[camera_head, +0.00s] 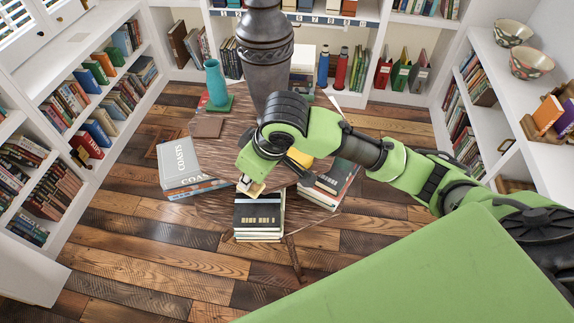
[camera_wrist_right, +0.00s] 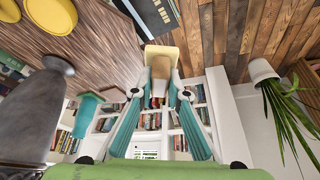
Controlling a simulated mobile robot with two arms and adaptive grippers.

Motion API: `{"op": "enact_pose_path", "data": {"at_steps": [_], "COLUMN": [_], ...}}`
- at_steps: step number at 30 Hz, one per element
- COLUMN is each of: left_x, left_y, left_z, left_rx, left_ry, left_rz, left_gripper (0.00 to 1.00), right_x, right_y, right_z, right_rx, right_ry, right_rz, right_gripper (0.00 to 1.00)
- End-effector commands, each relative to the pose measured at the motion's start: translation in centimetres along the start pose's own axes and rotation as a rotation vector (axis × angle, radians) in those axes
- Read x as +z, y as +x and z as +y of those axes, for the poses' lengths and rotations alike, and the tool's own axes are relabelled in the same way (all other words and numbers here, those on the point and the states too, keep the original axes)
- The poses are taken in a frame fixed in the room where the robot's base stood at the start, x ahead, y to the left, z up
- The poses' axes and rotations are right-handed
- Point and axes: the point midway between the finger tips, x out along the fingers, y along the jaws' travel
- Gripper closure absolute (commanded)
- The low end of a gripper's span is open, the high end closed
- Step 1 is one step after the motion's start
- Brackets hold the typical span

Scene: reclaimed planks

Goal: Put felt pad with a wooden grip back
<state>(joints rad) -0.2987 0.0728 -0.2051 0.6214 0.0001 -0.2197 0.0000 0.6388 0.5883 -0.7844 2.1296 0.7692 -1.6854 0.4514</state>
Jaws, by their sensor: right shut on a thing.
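My right gripper (camera_head: 250,183) reaches over the round wooden table (camera_head: 231,220) from the right. It is shut on the felt pad with a wooden grip (camera_head: 256,190). In the right wrist view, the gripper's fingertips (camera_wrist_right: 160,88) close around the tan wooden grip, and the pale yellow felt pad (camera_wrist_right: 162,55) sits beyond them. My left gripper is not in view.
A large dark vase (camera_head: 264,62), a teal vase (camera_head: 215,85) and a brown square piece (camera_head: 207,127) stand farther back. Grey books (camera_head: 183,165) lie left, and more books (camera_head: 334,180) lie right beside a partly hidden yellow thing (camera_head: 295,163). Bookshelves (camera_head: 75,95) surround the table.

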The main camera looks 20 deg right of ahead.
Motion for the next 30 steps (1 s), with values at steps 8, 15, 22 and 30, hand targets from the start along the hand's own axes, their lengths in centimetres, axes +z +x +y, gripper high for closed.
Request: {"op": "enact_pose_path", "data": {"at_steps": [8,15,22,30], "left_x": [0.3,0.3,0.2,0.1], "left_y": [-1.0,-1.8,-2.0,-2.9], "left_z": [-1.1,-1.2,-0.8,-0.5], "left_rx": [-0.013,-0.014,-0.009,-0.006], "left_ry": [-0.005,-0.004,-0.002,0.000], "left_rz": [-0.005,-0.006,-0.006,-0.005], "left_gripper": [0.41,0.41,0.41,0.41], "right_x": [-1.3,-1.9,-1.9,-1.2], "right_y": [2.9,7.3,10.3,12.6], "right_z": [4.9,9.3,11.3,12.1], "right_rx": [0.001,-0.002,-0.002,-0.002], "right_ry": [0.001,0.001,-0.003,-0.002], "right_rz": [-0.004,-0.005,-0.001,-0.003], "right_gripper": [1.00,1.00,1.00,1.00]}}
